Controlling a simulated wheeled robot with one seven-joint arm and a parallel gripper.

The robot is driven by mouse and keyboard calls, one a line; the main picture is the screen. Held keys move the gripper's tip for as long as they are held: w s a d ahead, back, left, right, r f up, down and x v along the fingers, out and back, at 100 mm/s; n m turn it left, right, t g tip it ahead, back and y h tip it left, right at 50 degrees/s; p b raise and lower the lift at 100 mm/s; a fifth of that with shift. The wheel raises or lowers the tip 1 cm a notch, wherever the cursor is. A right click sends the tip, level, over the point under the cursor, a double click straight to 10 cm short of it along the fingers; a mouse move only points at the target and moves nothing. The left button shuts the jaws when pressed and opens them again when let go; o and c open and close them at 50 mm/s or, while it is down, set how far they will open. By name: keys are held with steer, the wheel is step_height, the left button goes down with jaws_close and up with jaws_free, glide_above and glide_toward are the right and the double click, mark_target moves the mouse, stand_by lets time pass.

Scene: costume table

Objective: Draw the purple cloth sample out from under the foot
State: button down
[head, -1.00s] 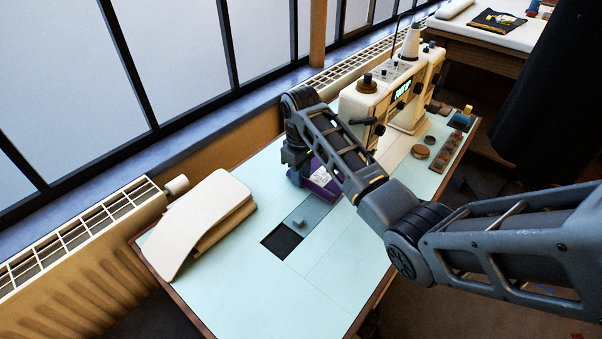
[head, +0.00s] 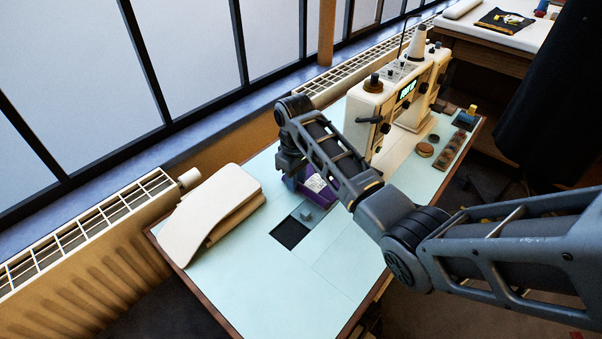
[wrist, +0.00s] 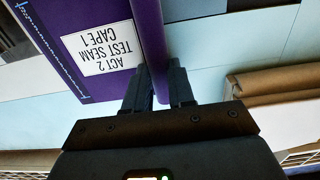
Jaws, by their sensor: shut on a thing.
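The purple cloth sample (wrist: 100,15) fills the upper left of the wrist view, with a white label (wrist: 107,48) reading "ACT 2 TEST SEAM CAPE 1" and a pale blue stitched line. My gripper (wrist: 167,85) is shut on its near edge, which stands up as a fold between the fingers. In the head view part of the cloth and its label (head: 316,184) show on the table beneath my arm. The cream sewing machine (head: 372,105) stands beyond. Its foot is hidden behind my arm, so I cannot tell whether the cloth still lies under it.
A cream curved board (head: 210,212) rests at the left. Discs and a dark strip (head: 451,150) lie right of the machine. The front table is clear.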

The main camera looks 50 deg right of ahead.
steer(key=shift+a, duration=0.85)
steer(key=c, duration=0.9)
jaws_free()
steer(key=shift+r, duration=3.85)
